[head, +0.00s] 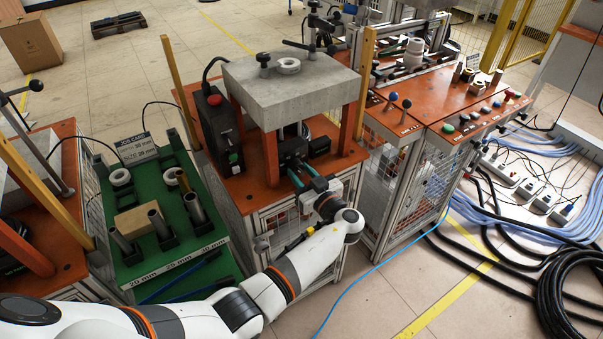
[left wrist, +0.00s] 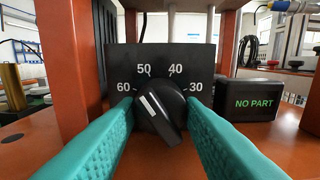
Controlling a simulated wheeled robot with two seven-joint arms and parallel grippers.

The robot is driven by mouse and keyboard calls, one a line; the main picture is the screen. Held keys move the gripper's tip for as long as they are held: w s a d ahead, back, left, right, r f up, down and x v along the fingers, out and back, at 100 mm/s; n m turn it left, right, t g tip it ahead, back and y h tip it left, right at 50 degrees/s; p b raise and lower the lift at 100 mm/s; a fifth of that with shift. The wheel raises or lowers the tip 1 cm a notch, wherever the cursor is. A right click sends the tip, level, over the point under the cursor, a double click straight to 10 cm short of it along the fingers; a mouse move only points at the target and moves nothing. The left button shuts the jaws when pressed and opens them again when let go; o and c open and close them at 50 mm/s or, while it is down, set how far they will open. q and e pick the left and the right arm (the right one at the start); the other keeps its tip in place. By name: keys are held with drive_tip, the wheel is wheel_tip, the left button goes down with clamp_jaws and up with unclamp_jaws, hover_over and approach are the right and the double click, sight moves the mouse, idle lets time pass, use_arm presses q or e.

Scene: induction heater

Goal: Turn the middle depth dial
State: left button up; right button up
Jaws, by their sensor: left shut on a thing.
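The depth dial (left wrist: 160,107) is a black knob on a black panel (left wrist: 124,64) marked 60, 50, 40 and 30, seen in the left wrist view. Its white pointer line points up and left, between 60 and 50. My left gripper (left wrist: 161,112) has its two teal fingers on either side of the knob, shut on it. In the head view my left gripper (head: 301,182) reaches under the grey block of the middle station, and the dial is mostly hidden there. My right gripper is not in view.
A dark box reading NO PART (left wrist: 248,99) sits right of the dial. Orange posts (left wrist: 62,65) flank it, and a grey block (head: 290,87) is above. A green board (head: 175,235) with several tubes stands at left. Black cables (head: 560,270) lie on the floor at right.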

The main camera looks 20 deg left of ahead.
use_arm(q)
drive_tip(key=shift+f+m+b, duration=0.15)
drive_tip(key=shift+m+b, duration=0.55)
drive_tip(key=shift+b, duration=0.1)
drive_tip(key=shift+m+b, duration=0.55)
drive_tip(key=shift+m, duration=0.15)
drive_tip(key=shift+m+b, duration=0.55)
drive_tip(key=shift+m, duration=0.55)
drive_tip(key=shift+a+r+m+b, duration=0.1)
drive_tip(key=shift+r+m+b, duration=0.15)
drive_tip(key=shift+m, duration=0.55)
drive_tip(key=o, duration=1)
drive_tip(key=shift+f, duration=0.1)
